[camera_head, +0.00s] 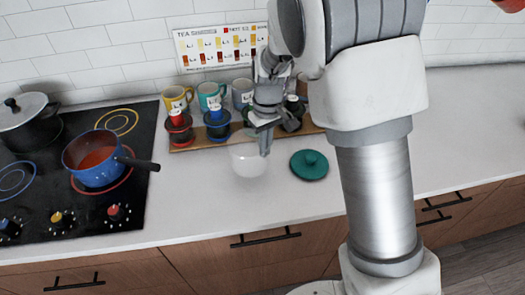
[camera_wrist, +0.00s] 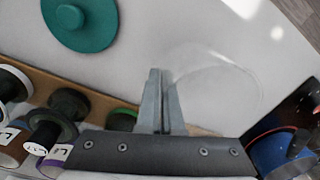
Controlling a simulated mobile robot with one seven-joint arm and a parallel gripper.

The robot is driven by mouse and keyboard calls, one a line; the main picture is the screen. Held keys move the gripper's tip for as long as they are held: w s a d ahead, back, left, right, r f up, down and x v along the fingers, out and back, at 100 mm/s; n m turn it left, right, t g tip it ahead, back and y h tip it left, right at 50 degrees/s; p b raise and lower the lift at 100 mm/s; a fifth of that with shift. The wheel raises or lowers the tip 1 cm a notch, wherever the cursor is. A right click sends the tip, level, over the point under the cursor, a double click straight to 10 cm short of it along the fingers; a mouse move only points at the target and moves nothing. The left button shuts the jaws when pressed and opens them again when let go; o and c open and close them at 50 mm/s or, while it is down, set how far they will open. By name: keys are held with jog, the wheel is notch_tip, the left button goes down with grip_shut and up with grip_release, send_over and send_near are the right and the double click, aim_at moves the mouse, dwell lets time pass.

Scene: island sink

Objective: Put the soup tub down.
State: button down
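The soup tub (camera_head: 248,160) is a clear, whitish round tub over the counter in front of the cup rack. Its faint outline also shows in the wrist view (camera_wrist: 222,98). My gripper (camera_head: 265,147) points down at the tub's right side. In the wrist view its two fingers (camera_wrist: 162,78) are nearly together, with the tub's rim running up to them, so they look shut on its thin wall. The tub looks upright and empty. I cannot tell whether its base touches the counter.
A round teal lid (camera_head: 309,165) lies right of the tub. A wooden rack (camera_head: 185,149) with mugs and jars stands behind. Left is a black hob (camera_head: 75,205) with a blue saucepan (camera_head: 97,178) of red soup. The white counter (camera_head: 225,205) is clear in front.

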aim_at(249, 154)
jog(key=shift+w+a+f, duration=0.35)
jog(key=shift+w+f, duration=0.05)
jog(key=shift+w, duration=0.15)
jog(key=shift+f, duration=2)
jog(key=shift+f, duration=0.1)
jog(key=shift+f, duration=0.15)
jog(key=c, duration=1.1)
grip_release()
